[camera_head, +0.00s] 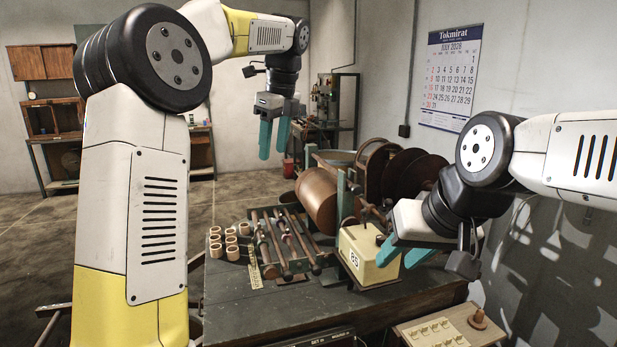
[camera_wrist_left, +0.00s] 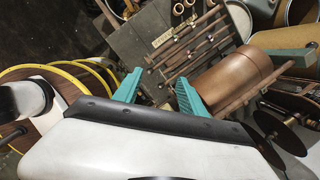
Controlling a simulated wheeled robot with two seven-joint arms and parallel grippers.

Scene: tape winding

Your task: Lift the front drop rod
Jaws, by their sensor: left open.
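Several slim dark rods with lighter collars lie side by side in a rack (camera_head: 287,243) on the bench, left of a copper-brown drum (camera_head: 318,199). I cannot tell which one is the front drop rod. The rods also show in the left wrist view (camera_wrist_left: 190,45), beyond my fingertips. My left gripper (camera_head: 273,154) is open and empty, raised well above and behind the rack. Its teal fingers are apart in the left wrist view (camera_wrist_left: 157,88). My right gripper (camera_head: 396,262) is low at the right, its teal fingers apart beside a cream block marked 85 (camera_head: 358,258).
Several small pale rings (camera_head: 230,246) stand left of the rods. A ruler-like strip (camera_head: 255,276) lies by the rack. Large dark discs (camera_head: 408,172) stand behind the drum. The dark bench top (camera_head: 260,312) is clear in front. A small wooden board (camera_head: 440,328) is at lower right.

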